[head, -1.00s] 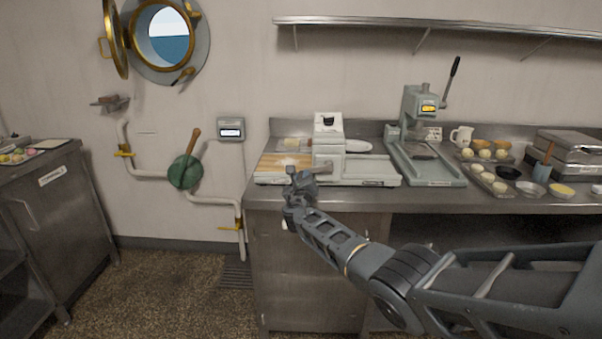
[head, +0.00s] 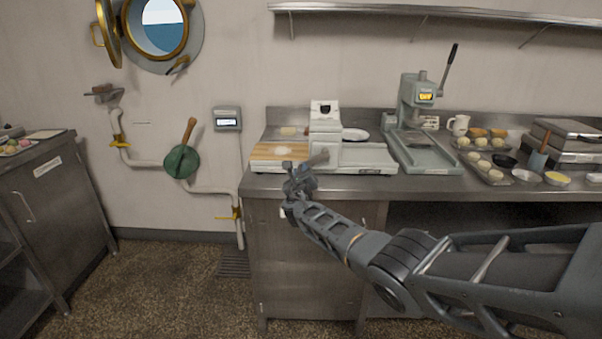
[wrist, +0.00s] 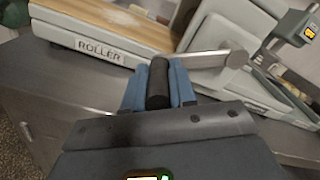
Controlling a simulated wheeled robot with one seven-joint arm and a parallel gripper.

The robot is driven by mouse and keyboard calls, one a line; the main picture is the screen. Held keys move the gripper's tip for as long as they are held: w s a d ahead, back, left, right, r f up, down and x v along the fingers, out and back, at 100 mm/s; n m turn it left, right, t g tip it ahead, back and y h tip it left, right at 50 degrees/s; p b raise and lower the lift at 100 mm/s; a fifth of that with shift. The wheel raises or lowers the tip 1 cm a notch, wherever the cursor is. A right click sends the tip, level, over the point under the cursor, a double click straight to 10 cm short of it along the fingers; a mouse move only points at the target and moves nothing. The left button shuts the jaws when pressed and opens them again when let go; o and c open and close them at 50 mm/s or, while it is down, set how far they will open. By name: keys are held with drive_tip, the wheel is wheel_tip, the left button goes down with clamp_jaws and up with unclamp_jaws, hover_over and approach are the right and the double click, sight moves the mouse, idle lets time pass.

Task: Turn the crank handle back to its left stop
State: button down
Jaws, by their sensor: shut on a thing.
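The crank handle's black grip (wrist: 158,82) stands between the blue fingers of my gripper (wrist: 160,72), which is shut on it. A pale metal crank arm (wrist: 200,60) runs right from the grip to a hub on the side of the dough roller (wrist: 262,68). In the head view the crank arm (head: 318,160) reaches left and slightly down from the roller's (head: 352,158) front to my gripper (head: 293,174). The grip itself is hidden behind the gripper there. The roller's left side bears a "ROLLER" label in the wrist view and a wooden board (head: 266,152).
The roller stands on a steel counter (head: 430,186). A lever press (head: 418,115) and several dough trays are to the right. The floor between the counters is clear.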

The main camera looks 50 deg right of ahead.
drive_tip(key=c, duration=0.9)
unclamp_jaws()
drive_tip(key=shift+a, duration=0.1)
drive_tip(key=p+v, duration=0.3)
drive_tip(key=v, duration=0.4)
drive_tip(key=shift+s+a+f, duration=0.1)
drive_tip(key=shift+s+a, duration=0.05)
drive_tip(key=shift+s, duration=0.15)
